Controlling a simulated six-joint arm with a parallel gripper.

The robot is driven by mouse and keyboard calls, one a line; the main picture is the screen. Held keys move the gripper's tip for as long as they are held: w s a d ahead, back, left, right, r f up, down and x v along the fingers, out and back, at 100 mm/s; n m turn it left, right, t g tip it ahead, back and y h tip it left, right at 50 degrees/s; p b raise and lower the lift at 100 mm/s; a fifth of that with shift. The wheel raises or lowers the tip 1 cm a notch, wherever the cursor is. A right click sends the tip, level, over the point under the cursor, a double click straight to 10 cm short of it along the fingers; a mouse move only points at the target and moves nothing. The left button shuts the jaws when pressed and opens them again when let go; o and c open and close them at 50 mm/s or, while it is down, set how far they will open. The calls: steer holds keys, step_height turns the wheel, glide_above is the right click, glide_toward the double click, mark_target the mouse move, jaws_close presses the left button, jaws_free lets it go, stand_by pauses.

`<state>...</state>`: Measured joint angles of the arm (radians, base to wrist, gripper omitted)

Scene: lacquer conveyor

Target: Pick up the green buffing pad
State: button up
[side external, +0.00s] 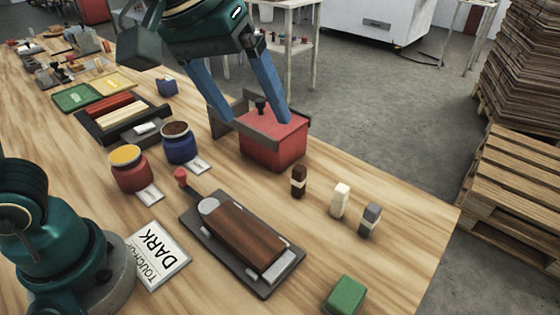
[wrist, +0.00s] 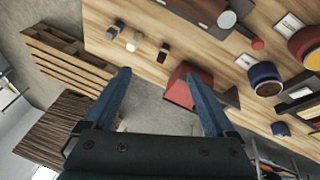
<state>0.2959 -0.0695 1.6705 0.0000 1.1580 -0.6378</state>
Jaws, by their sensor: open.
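A green block, which looks like the buffing pad (side external: 345,295), lies on the wooden table near the bottom edge of the side view. I do not see it in the wrist view. My gripper (side external: 254,119) has two blue fingers spread wide apart with nothing held between them. It is at the far side of the table, by the red box (side external: 272,148), well apart from the green block. In the wrist view the open fingers (wrist: 157,72) frame part of the red box (wrist: 184,88). Whether they touch it I cannot tell.
A dark tray (side external: 277,290) with a brown roller block (side external: 243,236) lies between my gripper and the green block. Small brown (side external: 299,181), white (side external: 340,200) and grey (side external: 370,219) blocks stand to its right. Red (side external: 130,175) and blue (side external: 180,149) jars stand left. Bare table surrounds the green block.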

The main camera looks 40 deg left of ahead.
steer(key=w+d+f+g, duration=0.2)
steer(key=w+d+f, duration=0.15)
steer(key=d, duration=0.45)
steer(key=m+g, duration=0.1)
steer(key=m, duration=0.1)
glide_above(343, 302)
steer(key=w+a, duration=0.2)
steer(key=w, duration=0.1)
steer(key=shift+y, duration=0.3)
step_height(343, 302, down, 9)
steer(key=shift+f, duration=0.15)
steer(key=shift+m+g+y, duration=0.3)
steer(key=shift+m+g, duration=0.3)
steer(key=shift+m, duration=0.1)
steer(key=s+f, duration=0.1)
steer(key=s+d+f, duration=0.1)
steer(key=f, duration=0.1)
steer(key=s+d+f, duration=0.1)
steer(key=shift+f, duration=2.55)
jaws_close()
